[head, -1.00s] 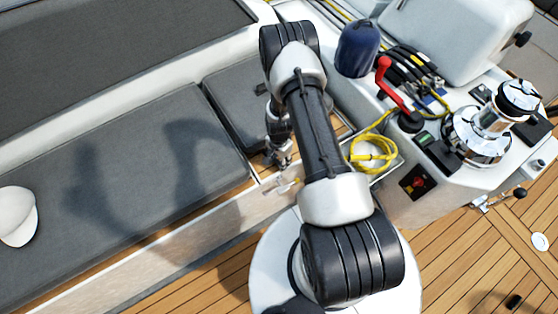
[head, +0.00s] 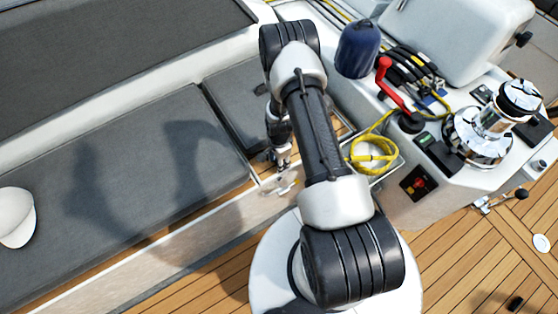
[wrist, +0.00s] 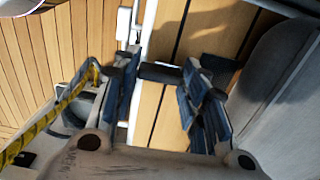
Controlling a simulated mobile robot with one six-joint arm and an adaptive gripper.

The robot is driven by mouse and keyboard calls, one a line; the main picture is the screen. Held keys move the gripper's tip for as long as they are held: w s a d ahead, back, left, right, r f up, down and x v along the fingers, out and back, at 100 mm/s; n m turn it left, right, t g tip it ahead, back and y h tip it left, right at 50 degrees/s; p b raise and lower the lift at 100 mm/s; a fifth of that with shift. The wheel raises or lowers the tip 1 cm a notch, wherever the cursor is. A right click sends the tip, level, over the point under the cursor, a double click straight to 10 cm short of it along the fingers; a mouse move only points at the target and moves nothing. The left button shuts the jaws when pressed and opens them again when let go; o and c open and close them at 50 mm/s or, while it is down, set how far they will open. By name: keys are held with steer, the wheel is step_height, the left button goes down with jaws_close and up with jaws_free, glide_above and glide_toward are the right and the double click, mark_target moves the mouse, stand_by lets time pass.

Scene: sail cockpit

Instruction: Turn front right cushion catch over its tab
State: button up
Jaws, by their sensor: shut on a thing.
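My gripper (head: 281,163) reaches down at the front edge of the seat, near the gap between the long grey cushion (head: 130,180) and the smaller grey cushion (head: 238,95). In the wrist view its blue-padded fingers (wrist: 161,92) stand either side of a short dark bar, which I take as the cushion catch (wrist: 160,73). The gripper is shut on it. The pads partly hide its ends. In the head view the catch is too small and covered to make out. I cannot pick out the tab, nor tell how far the catch is turned.
A yellow rope coil (head: 372,155) lies right of my arm, beside the console with a red handle (head: 385,75) and a chrome winch (head: 485,125). A blue bag (head: 357,48) stands behind. A white cap (head: 16,216) lies on the long cushion.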

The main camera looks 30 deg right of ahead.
steer(key=o, duration=1.1)
steer(key=shift+c, duration=0.2)
step_height(320, 180, up, 12)
steer(key=shift+r, duration=0.1)
